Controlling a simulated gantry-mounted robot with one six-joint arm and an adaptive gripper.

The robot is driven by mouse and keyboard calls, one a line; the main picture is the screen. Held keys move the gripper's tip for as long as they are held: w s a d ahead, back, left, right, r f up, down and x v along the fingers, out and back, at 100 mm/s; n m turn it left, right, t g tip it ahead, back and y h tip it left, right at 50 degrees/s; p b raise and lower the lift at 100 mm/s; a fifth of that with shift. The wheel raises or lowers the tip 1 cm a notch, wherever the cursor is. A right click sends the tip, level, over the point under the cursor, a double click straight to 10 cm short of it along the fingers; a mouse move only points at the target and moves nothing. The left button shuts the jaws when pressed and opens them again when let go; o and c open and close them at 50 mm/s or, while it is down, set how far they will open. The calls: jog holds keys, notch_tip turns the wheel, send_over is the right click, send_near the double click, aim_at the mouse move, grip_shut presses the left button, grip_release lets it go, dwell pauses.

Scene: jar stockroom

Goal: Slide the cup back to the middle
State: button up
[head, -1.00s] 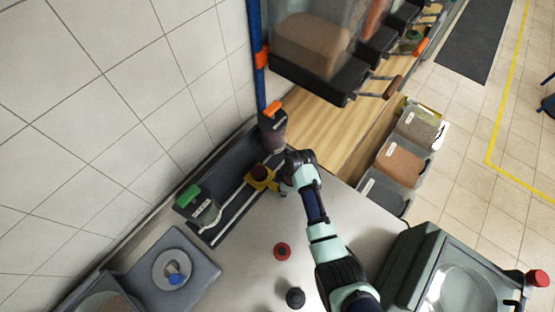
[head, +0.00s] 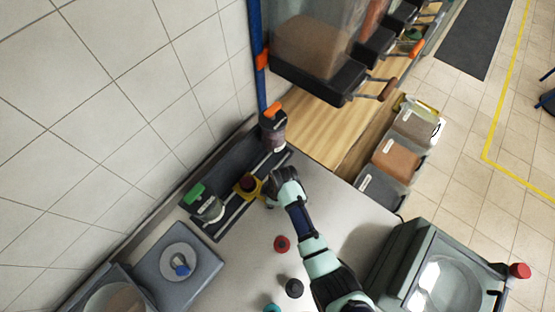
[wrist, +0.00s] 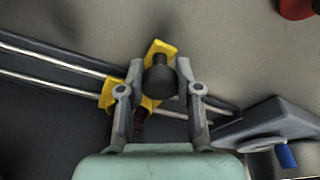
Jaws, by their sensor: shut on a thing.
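A yellow carriage (head: 260,190) sits on two pale rails (head: 232,212) in a dark tray, between two jars. A small dark red cup (head: 247,182) rides on it, about midway along the rails. In the wrist view the yellow carriage (wrist: 158,50) shows around a dark round knob (wrist: 158,78). My gripper (wrist: 159,92) has a finger on each side of this knob and is shut on it. The cup (wrist: 140,122) is mostly hidden behind the fingers there. In the head view my gripper (head: 272,192) is at the carriage's right side.
An orange-topped jar (head: 272,132) stands at the far end of the rails, a green-lidded jar (head: 207,208) at the near end. A grey scale-like block (head: 205,265) is lower left. Red (head: 282,243) and dark (head: 294,287) knobs stand on the counter.

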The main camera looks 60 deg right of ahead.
jog(key=o, duration=1.1)
jog(key=shift+r, duration=0.1)
jog(key=p+v, duration=0.3)
jog(key=p, duration=0.1)
jog(key=shift+w+r, duration=0.3)
jog(key=shift+r, duration=0.15)
jog(key=shift+v, duration=0.95)
jog(key=shift+w+a, duration=0.1)
jog(key=shift+w, duration=0.05)
